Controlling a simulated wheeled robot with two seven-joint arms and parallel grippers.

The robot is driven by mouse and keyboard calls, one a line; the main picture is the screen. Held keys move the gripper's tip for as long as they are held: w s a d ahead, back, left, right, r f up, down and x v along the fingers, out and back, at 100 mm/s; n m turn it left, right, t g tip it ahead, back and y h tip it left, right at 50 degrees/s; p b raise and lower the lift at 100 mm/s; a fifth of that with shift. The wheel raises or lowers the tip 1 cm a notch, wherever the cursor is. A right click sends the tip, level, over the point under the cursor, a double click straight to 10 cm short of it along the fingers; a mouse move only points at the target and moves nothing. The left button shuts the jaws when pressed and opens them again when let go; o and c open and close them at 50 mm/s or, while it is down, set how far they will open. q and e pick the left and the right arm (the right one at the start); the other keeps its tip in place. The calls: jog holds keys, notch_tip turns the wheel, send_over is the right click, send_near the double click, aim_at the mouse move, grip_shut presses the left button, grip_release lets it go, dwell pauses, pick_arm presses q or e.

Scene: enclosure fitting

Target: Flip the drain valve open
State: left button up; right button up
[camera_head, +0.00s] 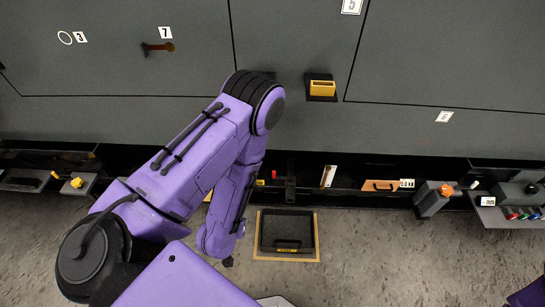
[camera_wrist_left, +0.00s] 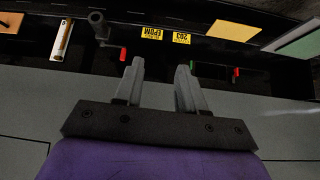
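My left gripper (camera_wrist_left: 160,82) is open and empty in the left wrist view, its two fingers apart. Beyond the fingertips is a dark ledge with a red lever (camera_wrist_left: 123,54), another red lever (camera_wrist_left: 237,72) and a small green part (camera_wrist_left: 191,66). Yellow labels (camera_wrist_left: 181,38) hang there upside down in the picture; their text is too small to read surely. I cannot tell which lever is the drain valve. In the head view a red part (camera_head: 274,174) shows beside my left arm, which hides much of the ledge and the gripper. My right gripper is out of view.
A black tray (camera_head: 265,235) lies on the floor inside a tan border. Boxes with a yellow knob (camera_head: 77,182) and an orange knob (camera_head: 446,190) stand left and right. A grey panel wall (camera_head: 130,70) rises behind, with a yellow-fronted holder (camera_head: 322,88).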

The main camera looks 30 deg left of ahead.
pick_arm(q)
jog(key=w+a+f+m+t+b, duration=0.2)
jog(key=w+f+t+b, duration=0.3)
jog(key=w+f+b, duration=0.85)
jog(key=t+b, duration=0.6)
jog(key=b, duration=0.7)
send_near(273, 174)
jog(key=shift+m+y, duration=0.3)
jog(key=shift+m, duration=0.1)
jog(key=b+x, duration=0.1)
jog(key=x, duration=0.4)
jog(key=b+x, duration=0.2)
jog(key=x, duration=0.3)
jog(key=shift+w+d, duration=0.2)
jog(key=shift+w+a+r, duration=0.1)
jog(key=shift+w+r, duration=0.05)
jog(key=shift+w, duration=0.15)
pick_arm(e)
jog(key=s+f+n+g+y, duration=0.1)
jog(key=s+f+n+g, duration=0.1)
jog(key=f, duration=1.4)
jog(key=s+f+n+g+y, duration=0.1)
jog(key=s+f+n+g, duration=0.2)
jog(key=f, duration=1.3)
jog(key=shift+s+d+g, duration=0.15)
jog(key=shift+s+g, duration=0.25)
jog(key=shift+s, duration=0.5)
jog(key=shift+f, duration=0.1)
pick_arm(q)
grip_shut()
